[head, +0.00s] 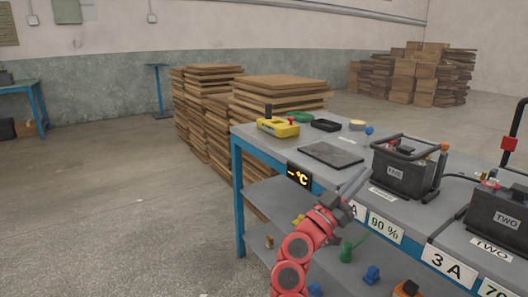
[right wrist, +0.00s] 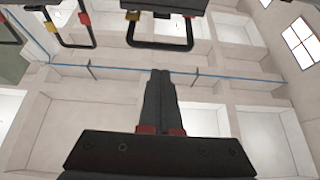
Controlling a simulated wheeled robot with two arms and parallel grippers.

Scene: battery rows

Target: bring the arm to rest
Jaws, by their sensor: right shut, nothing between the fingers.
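My right arm (head: 298,262) is red and reaches up from the bottom of the head view, in front of the table. My right gripper (head: 360,178) is shut and empty, its grey fingers pointing up and to the right near the table's front edge. In the right wrist view the shut fingers (right wrist: 160,75) stand together with nothing between them. My left gripper does not show.
The grey table (head: 265,137) holds a black battery (head: 402,181), another marked TWO (head: 496,218), a dark flat plate (head: 331,155) and a yellow device (head: 278,127). A shelf below holds small coloured parts. Wooden board stacks (head: 207,105) stand behind.

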